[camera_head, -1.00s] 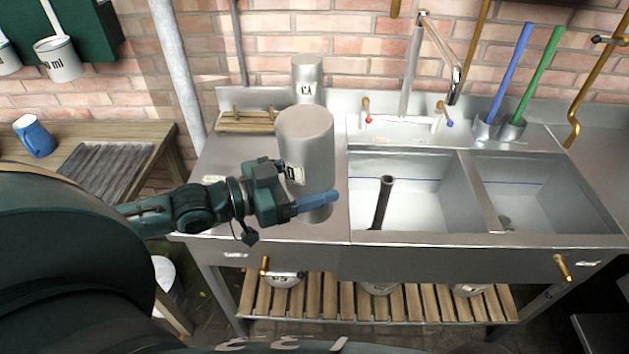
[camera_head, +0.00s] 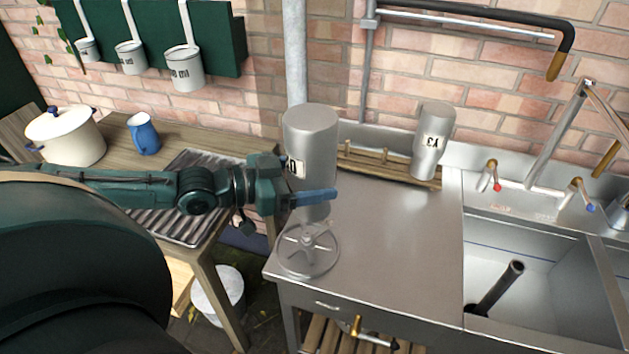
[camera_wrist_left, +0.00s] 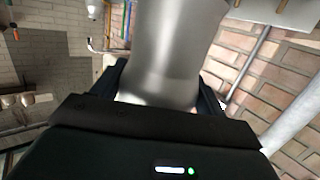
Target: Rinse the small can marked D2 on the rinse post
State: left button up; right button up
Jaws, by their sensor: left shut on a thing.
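My left gripper (camera_head: 312,196) is shut on a grey metal can (camera_head: 310,135) and holds it upright in the picture, above the left end of the steel counter. In the left wrist view the can (camera_wrist_left: 168,50) fills the space between the fingers. The rinse post seems to be the dark open-topped pipe (camera_head: 500,288) standing in the left sink basin, to the right of the can and apart from it. My right gripper is not in view.
A spoked round disc (camera_head: 308,248) shows below the can; its support is unclear. Another can (camera_head: 434,150), its label upside down, stands at the wooden rack (camera_head: 375,165). Taps (camera_head: 492,176) rise behind the basin. The counter's middle (camera_head: 390,235) is clear. A blue mug (camera_head: 143,135) stands left.

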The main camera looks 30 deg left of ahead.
pick_arm(q)
jog(key=f+b, duration=0.4)
jog(key=a+f+b, duration=0.1)
jog(key=f+b, duration=0.1)
jog(key=shift+a+f+b, duration=0.1)
jog(key=shift+f+b, duration=0.65)
notch_tip(320, 180, down, 2)
jog(key=shift+f+b, duration=0.1)
jog(key=shift+b, duration=0.65)
jog(key=shift+f+b, duration=0.45)
jog(key=shift+f, duration=0.2)
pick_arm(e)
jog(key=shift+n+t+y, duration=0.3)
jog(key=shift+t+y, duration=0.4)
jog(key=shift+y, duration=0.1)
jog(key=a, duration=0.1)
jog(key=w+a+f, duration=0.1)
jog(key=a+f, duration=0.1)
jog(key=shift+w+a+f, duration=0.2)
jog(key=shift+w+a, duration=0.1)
pick_arm(q)
jog(key=shift+f+b, duration=0.4)
jog(key=shift+f, duration=0.45)
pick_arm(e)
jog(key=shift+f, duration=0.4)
